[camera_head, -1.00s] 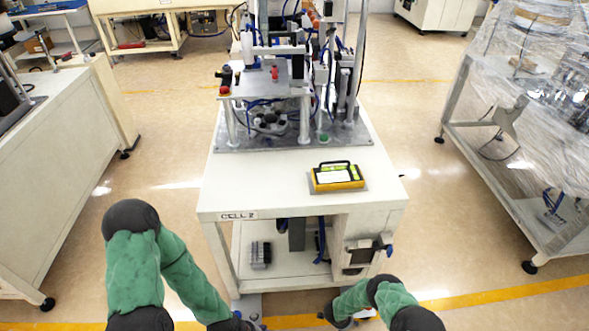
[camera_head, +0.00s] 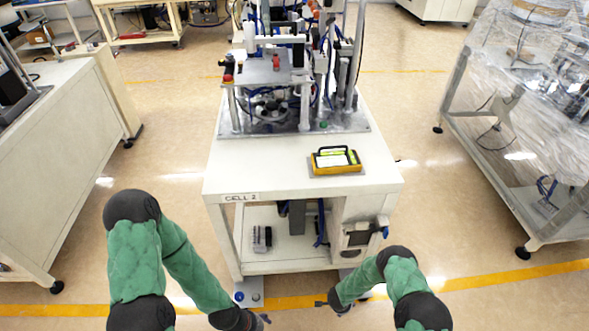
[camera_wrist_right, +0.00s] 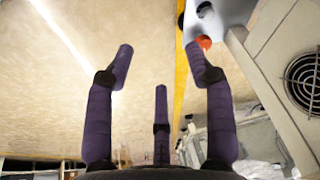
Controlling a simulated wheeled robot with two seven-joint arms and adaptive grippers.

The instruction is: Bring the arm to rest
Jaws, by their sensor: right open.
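My left arm hangs down at the lower left of the head view in green covers, and its gripper (camera_head: 264,319) is partly visible near the floor; its jaw state cannot be made out. My right arm comes in at the lower right, and its gripper (camera_head: 322,303) is low in front of the table, small and dark. In the right wrist view the right gripper (camera_wrist_right: 160,65) has its three purple fingers spread apart, with nothing between them and floor behind.
The white table marked CELL 2 (camera_head: 290,180) stands just ahead, carrying a machine and a yellow-black device (camera_head: 336,160). A white bench (camera_head: 60,170) is at left, and a plastic-wrapped rack (camera_head: 510,130) at right. Open floor lies on both sides of the table.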

